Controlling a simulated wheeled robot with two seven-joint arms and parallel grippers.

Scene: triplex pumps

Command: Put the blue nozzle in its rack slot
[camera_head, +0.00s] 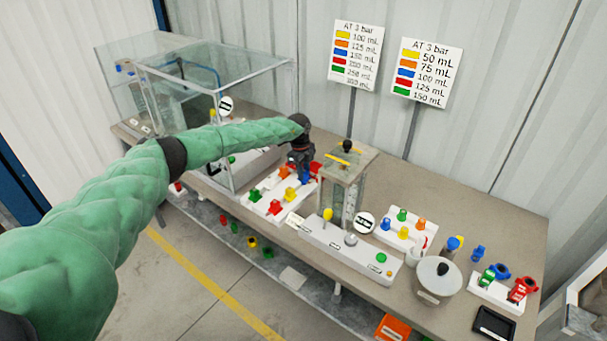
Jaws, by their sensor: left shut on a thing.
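My left gripper (302,168) reaches in from the left, pointing down over the far end of a white nozzle rack (262,207). It is shut on a blue nozzle (305,179), of which only a small part shows below the fingers. I cannot tell whether the nozzle touches the rack. The rack also bears green, red, orange and yellow nozzles. A second white rack (394,241) right of the glass-walled unit holds another blue nozzle (386,223) and green, orange and yellow ones. My right gripper is not in view.
The glass-walled unit (344,190) stands close right of my left gripper, behind a white control panel (336,247). A large clear enclosure (205,85) is at left. A white round pot (437,282) and a third rack (494,293) are at right. The table's back right is clear.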

